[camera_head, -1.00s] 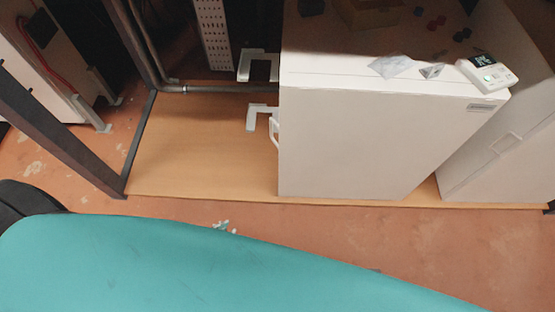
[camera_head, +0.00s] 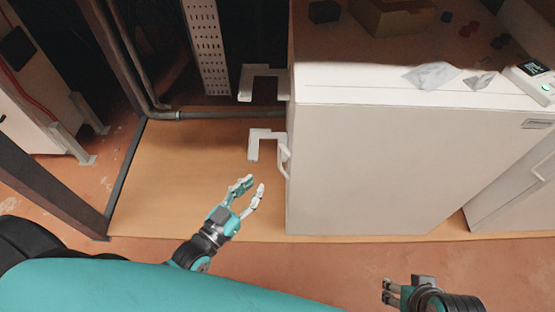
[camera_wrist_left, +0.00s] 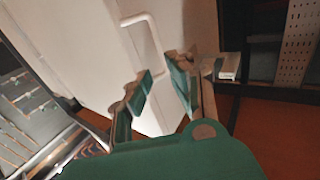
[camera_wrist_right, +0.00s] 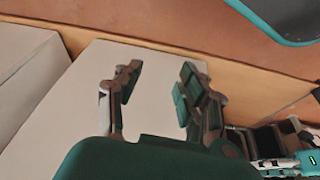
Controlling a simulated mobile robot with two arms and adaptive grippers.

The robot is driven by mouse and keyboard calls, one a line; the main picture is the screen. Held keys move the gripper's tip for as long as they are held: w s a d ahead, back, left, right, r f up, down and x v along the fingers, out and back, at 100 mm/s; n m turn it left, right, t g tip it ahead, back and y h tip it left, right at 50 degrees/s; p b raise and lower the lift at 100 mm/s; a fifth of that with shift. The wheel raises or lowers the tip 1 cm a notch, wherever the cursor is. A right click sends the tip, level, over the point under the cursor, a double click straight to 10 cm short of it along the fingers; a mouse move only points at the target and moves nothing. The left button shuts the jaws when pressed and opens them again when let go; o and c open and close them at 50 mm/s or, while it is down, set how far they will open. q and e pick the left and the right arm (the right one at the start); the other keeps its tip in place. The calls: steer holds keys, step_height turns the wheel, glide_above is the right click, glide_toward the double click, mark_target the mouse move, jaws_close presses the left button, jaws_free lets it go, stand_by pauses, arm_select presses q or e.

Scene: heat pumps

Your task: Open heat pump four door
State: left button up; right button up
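A white heat pump cabinet (camera_head: 400,160) stands on a wooden board; I cannot read a number on it. A white bar handle (camera_head: 284,162) is at its left edge. The handle also shows in the left wrist view (camera_wrist_left: 152,32), ahead of the fingers. My left gripper (camera_head: 251,184) is open and empty, left of and slightly below the handle, apart from it. My right gripper (camera_head: 386,291) is low in the head view, in front of the cabinet. In the right wrist view (camera_wrist_right: 160,70) it is open and empty, with the white cabinet beyond its fingers.
Two white brackets stick out left of the cabinet, an upper one (camera_head: 262,82) and a lower one (camera_head: 262,142). A second white cabinet (camera_head: 515,180) stands at the right. A dark metal post (camera_head: 45,150) is at the left. Small items and a display device (camera_head: 535,82) lie on top.

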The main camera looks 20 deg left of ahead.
mark_target(279, 158)
arm_select(q)
steer(key=b+x, duration=0.1)
steer(key=x, duration=0.9)
steer(key=shift+f+b, duration=0.1)
steer(key=shift+b, duration=0.25)
steer(key=shift+w+d, duration=0.2)
steer(key=shift+w, duration=0.5)
arm_select(e)
steer(key=w+a+r+t+y, duration=0.1)
steer(key=w+a+r+t, duration=0.2)
steer(key=w, duration=0.6)
steer(key=r+t, duration=0.1)
steer(key=t, duration=0.1)
steer(key=shift+w+t+y, duration=0.3)
steer(key=shift+w+t, duration=0.05)
steer(key=shift+t, duration=0.05)
arm_select(q)
steer(key=shift+c, duration=0.3)
jaws_close()
